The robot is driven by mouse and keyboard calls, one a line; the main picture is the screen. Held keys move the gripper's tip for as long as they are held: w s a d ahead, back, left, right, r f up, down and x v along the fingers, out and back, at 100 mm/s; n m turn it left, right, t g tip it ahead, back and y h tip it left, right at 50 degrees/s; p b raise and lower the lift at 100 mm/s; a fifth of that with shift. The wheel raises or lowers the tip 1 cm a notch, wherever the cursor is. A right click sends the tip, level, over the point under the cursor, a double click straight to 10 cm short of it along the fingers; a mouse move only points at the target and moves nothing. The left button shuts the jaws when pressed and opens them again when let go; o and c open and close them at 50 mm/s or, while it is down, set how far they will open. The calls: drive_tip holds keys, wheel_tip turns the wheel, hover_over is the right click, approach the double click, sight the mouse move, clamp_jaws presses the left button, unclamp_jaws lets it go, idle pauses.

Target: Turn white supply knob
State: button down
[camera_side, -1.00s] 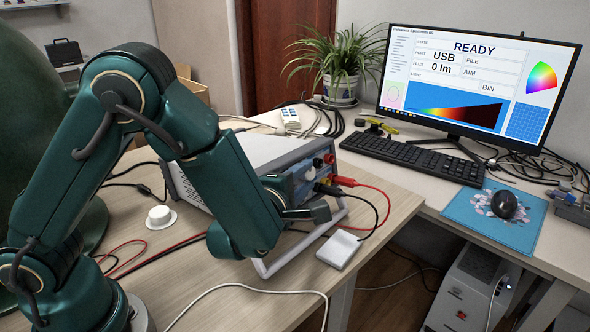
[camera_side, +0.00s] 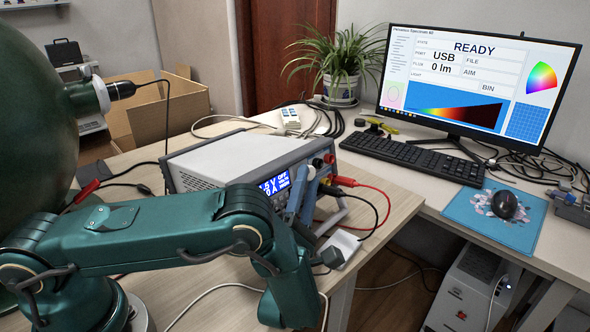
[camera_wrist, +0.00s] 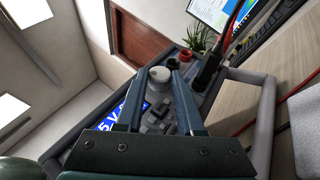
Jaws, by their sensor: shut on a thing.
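In the side view, my gripper (camera_side: 304,178) is at the supply's front. The knob is mostly hidden there by the fingers.
Red and black leads (camera_side: 375,195) plug into terminals right of the knob. A metal handle (camera_wrist: 264,125) juts from the front. A big green sphere (camera_side: 30,120) stands at left. The monitor (camera_side: 475,85) shows READY, 0 lm. A white box (camera_side: 345,245) lies near the desk edge.

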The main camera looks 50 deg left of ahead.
drive_tip(key=shift+n+y, duration=0.3)
drive_tip(key=c, duration=0.5)
unclamp_jaws()
